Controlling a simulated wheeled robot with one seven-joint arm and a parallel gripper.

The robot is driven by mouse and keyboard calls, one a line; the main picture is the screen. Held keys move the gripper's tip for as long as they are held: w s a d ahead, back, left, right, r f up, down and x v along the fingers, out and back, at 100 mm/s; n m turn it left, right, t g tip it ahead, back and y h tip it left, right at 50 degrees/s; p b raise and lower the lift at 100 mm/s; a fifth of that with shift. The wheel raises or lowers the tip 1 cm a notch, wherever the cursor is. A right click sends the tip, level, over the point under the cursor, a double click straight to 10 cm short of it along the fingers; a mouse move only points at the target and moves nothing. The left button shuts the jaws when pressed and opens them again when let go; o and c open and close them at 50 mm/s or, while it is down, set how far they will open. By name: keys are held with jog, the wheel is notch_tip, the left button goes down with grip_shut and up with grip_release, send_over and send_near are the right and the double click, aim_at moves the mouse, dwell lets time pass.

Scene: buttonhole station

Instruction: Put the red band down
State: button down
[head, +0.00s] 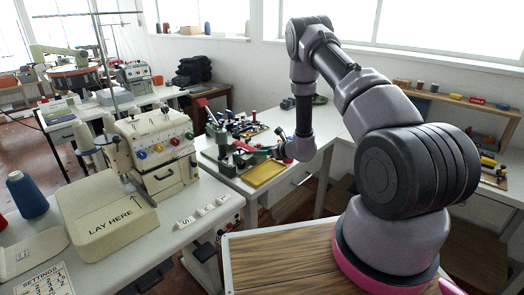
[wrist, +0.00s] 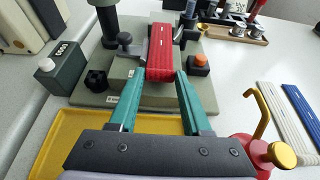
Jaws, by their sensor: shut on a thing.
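The red band (wrist: 160,52) is a ribbed red strip bundle. In the wrist view it lies lengthwise between the teal fingertips of my gripper (wrist: 156,75), which is shut on it. It is over the grey-green buttonhole machine base (wrist: 190,52); I cannot tell whether it touches it.
A yellow tray (wrist: 62,135) lies below my gripper. A red oil can with a brass spout (wrist: 255,150) stands close on the right. White (wrist: 279,112) and blue (wrist: 301,112) bands lie on the white table beyond.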

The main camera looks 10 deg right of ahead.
jog(key=shift+f, duration=0.15)
jog(key=shift+c, duration=1.8)
grip_release()
